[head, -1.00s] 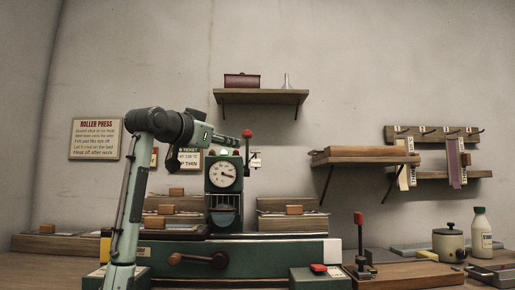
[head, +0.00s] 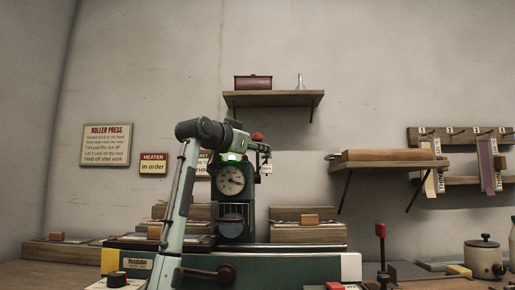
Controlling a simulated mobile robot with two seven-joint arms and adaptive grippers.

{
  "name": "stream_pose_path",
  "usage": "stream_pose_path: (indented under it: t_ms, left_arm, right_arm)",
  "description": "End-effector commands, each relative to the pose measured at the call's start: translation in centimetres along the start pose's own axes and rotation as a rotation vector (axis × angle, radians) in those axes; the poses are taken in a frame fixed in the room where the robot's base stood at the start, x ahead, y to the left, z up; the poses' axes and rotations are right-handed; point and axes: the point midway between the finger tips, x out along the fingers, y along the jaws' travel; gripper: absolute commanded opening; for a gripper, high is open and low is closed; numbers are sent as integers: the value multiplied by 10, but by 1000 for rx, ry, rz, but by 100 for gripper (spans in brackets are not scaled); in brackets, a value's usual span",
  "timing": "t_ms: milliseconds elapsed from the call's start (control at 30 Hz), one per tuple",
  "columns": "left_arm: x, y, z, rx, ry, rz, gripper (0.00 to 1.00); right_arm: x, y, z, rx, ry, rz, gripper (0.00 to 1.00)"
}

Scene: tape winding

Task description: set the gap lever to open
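The roller press (head: 236,262) is a green machine with a round dial (head: 231,180) on its upright head. A lever with a red ball knob (head: 257,137) stands at the head's upper right, probably the gap lever; its shaft is largely hidden by my gripper. My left gripper (head: 264,150) reaches across the top of the head to the lever, just below the knob. It is too small and dark to tell whether its fingers are open or touch the lever. My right gripper is out of view.
Stacked boards (head: 308,233) lie behind the press. A crank (head: 225,274) is on its front. A red-handled upright lever (head: 380,240) and a lidded pot (head: 484,257) stand at right. A wall shelf (head: 273,100) hangs above; a bracketed shelf (head: 390,163) is at right.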

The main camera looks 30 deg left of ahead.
Motion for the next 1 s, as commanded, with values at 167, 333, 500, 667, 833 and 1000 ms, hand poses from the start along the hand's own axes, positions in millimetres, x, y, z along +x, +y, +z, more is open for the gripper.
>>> stream_pose_path:
  t_ms: [167, 333, 500, 667, 833, 1000]
  left_arm:
    - [1, 0, 0, 0, 0, 0, 29]
    - [1, 0, 0, 0, 0, -1, 16]
    - [1, 0, 0, 0, 0, -1, 0]
    - [1, 0, 0, 1, 1, -1, 0]
    - [0, 0, -1, 1, 1, -1, 0]
    - [1, 0, -2, 1, 0, 0, 0]
  right_arm:
    - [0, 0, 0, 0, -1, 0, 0]
    - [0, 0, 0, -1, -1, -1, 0]
    - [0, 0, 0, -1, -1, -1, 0]
    - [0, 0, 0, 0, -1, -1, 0]
    - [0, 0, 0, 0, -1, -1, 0]
    - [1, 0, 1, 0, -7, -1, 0]
